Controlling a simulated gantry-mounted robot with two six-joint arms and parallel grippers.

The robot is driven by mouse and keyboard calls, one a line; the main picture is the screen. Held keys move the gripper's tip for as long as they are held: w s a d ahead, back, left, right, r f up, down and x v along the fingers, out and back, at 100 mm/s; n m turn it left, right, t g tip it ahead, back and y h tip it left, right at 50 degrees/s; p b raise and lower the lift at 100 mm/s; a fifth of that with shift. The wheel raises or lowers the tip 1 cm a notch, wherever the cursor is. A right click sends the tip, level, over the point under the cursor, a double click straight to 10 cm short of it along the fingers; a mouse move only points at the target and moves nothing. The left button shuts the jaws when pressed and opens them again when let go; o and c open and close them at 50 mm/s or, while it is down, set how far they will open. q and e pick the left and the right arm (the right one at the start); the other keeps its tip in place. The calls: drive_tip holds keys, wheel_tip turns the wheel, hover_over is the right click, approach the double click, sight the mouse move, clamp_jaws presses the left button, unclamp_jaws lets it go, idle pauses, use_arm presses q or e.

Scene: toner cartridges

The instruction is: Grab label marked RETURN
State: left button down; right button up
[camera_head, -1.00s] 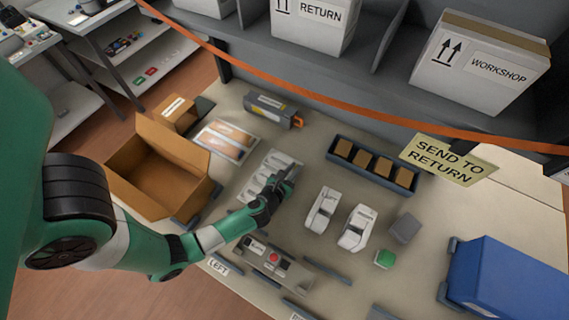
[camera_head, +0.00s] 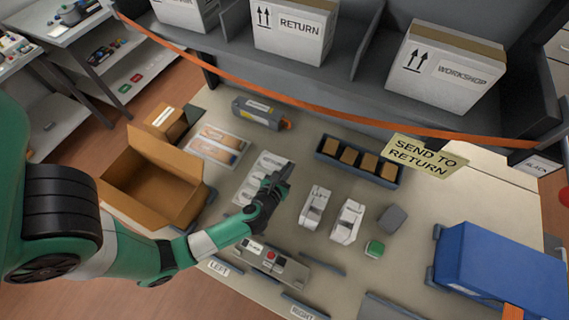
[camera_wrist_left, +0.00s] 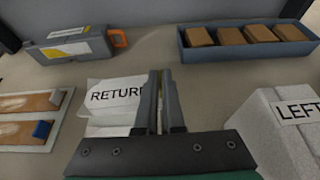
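The white label marked RETURN (camera_wrist_left: 113,95) lies on the table just left of my fingers in the left wrist view, its last letter partly covered by a finger. In the head view it belongs to the row of white labels (camera_head: 254,180), where its lettering is too small to read. My left gripper (camera_head: 284,176) is low over the right side of these labels. Its fingers (camera_wrist_left: 160,95) are close together with a narrow gap. I cannot tell whether a label edge is between them. My right gripper is not in view.
An open cardboard box (camera_head: 150,180) stands left. A grey cartridge (camera_head: 258,112) and a blue tray of brown blocks (camera_head: 359,162) lie behind. A grey device (camera_head: 271,262) is in front.

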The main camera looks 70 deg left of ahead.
use_arm(q)
drive_tip(key=d+r+p, duration=0.1)
drive_tip(key=d+r, duration=0.5)
drive_tip(key=d, duration=0.5)
drive_tip(key=shift+w+r, duration=0.3)
drive_tip(key=shift+w, duration=0.05)
